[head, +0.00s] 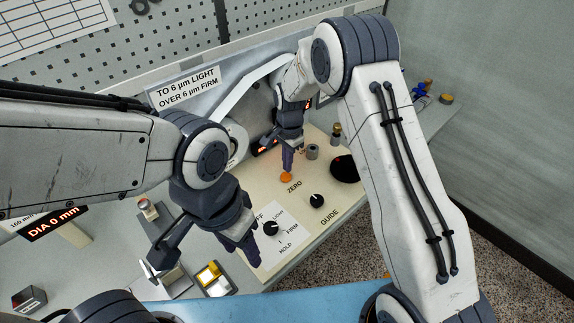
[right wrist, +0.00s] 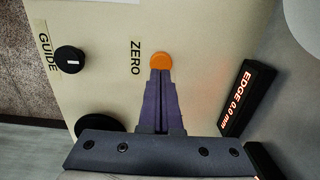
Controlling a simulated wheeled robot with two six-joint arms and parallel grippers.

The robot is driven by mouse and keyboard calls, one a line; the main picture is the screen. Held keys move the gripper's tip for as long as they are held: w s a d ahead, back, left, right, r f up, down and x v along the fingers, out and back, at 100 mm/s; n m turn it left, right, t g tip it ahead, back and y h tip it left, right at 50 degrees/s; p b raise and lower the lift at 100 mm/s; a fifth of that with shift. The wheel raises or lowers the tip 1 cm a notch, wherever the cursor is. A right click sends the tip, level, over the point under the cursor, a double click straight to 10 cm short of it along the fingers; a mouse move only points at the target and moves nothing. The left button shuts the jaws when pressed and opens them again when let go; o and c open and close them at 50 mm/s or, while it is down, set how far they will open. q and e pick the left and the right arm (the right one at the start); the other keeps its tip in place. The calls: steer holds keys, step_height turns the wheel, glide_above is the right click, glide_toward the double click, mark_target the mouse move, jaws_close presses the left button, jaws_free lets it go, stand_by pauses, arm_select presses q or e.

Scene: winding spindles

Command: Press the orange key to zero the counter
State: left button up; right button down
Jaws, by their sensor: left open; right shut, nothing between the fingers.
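The orange key (head: 286,177) is a small round button on the cream panel, next to the word ZERO. It also shows in the right wrist view (right wrist: 162,60), just beyond the fingertips. My right gripper (head: 287,167) is shut and empty, pointing down with its tips at the key's edge. In the right wrist view its shut fingers (right wrist: 159,73) reach the near edge of the key and seem to overlap it slightly. I cannot tell whether they touch it. My left gripper (head: 203,262) is open and empty, left of the panel's FIRM/HOLD dial. A counter reads EDGE 0.0 mm (right wrist: 247,98).
A black GUIDE knob (head: 317,201) and the FIRM/HOLD dial (head: 270,228) sit on the panel in front of the key. A black disc (head: 345,169) lies to the right. A DIA 0 mm display (head: 53,223) stands at left.

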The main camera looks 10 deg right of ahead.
mark_target(286, 177)
steer(key=shift+f, duration=1.15)
